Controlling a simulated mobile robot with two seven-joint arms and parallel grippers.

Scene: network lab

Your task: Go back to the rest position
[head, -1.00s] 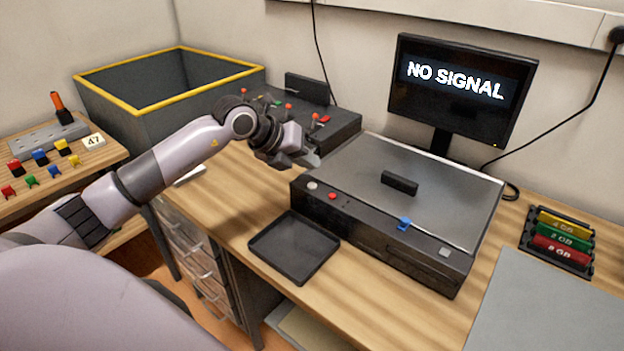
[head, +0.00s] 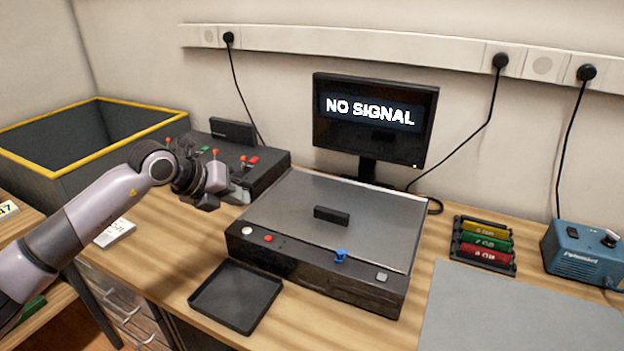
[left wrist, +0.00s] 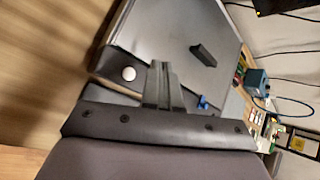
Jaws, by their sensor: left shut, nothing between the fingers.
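My left gripper (head: 236,194) is shut and empty. In the head view it is held above the desk, left of the flat dark case with a grey lid (head: 350,213) and in front of the black box with red and green levers (head: 262,172). In the left wrist view the shut fingers (left wrist: 160,85) show in front of the case (left wrist: 180,40), and I cannot tell the gap between them. My right gripper is not in view.
A black tray (head: 236,297) lies on the desk in front of the case. A monitor (head: 375,125) stands behind it. A memory rack (head: 484,243), a blue device (head: 583,252) and a grey mat (head: 510,315) are at right. A yellow-rimmed bin (head: 60,172) stands at left.

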